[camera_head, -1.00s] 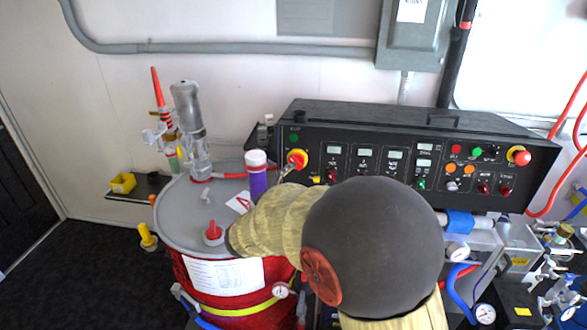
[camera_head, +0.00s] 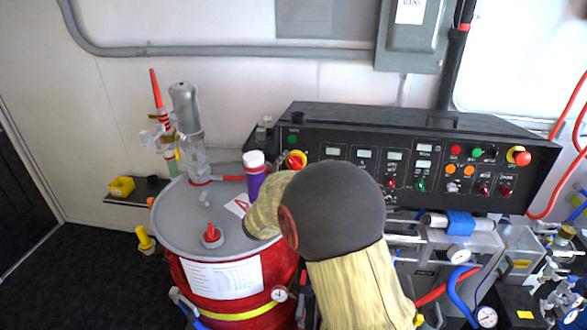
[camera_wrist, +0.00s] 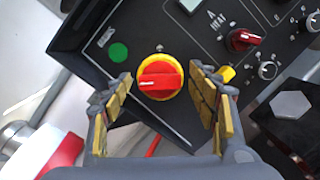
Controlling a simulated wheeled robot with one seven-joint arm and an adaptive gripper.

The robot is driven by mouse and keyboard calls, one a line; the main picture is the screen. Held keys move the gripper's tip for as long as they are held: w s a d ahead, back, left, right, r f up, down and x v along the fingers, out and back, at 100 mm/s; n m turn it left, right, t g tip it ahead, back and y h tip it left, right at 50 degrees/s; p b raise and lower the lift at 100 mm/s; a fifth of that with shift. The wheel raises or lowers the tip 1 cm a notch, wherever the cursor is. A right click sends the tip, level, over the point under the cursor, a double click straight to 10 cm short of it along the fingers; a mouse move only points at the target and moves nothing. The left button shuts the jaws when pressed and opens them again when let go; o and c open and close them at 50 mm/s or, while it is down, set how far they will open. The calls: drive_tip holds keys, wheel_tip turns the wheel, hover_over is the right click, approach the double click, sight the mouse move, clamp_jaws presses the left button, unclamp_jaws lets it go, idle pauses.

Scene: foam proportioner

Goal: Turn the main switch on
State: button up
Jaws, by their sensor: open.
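The main switch is a red rotary knob on a round yellow plate (camera_wrist: 160,80) at the left end of the black control panel. In the head view the switch (camera_head: 296,159) shows just above my arm, partly covered. In the wrist view its red handle bar lies roughly level across the picture. My gripper (camera_wrist: 164,92) is open and empty. Its two yellow-padded fingers stand to the left and right of the knob, with a gap on each side. Whether the fingertips reach knob depth cannot be told. The head view hides the gripper behind my arm.
A green indicator (camera_wrist: 118,52) sits beside the switch. The black panel (camera_head: 410,160) carries displays, other knobs and a red-yellow button (camera_head: 519,156) at right. A red drum with a grey lid (camera_head: 175,220) and a purple cylinder (camera_head: 255,178) stand close on the left.

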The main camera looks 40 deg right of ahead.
drive_tip(key=c, duration=0.3)
drive_tip(key=c, duration=0.8)
drive_tip(key=shift+c, duration=0.3)
drive_tip(key=shift+f+m+b, duration=0.1)
drive_tip(key=shift+m+b, duration=0.3)
drive_tip(key=shift+b, duration=0.2)
drive_tip(key=m+y+b, duration=0.1)
drive_tip(key=m+b, duration=0.3)
drive_tip(key=m, duration=0.1)
drive_tip(key=m+g+y+b, duration=0.1)
drive_tip(key=m+b, duration=0.4)
drive_tip(key=m, duration=0.1)
drive_tip(key=m+g+y+b, duration=0.1)
drive_tip(key=m+b, duration=0.3)
drive_tip(key=m, duration=0.1)
drive_tip(key=shift+m+y+b, duration=0.3)
drive_tip(key=shift+m, duration=0.1)
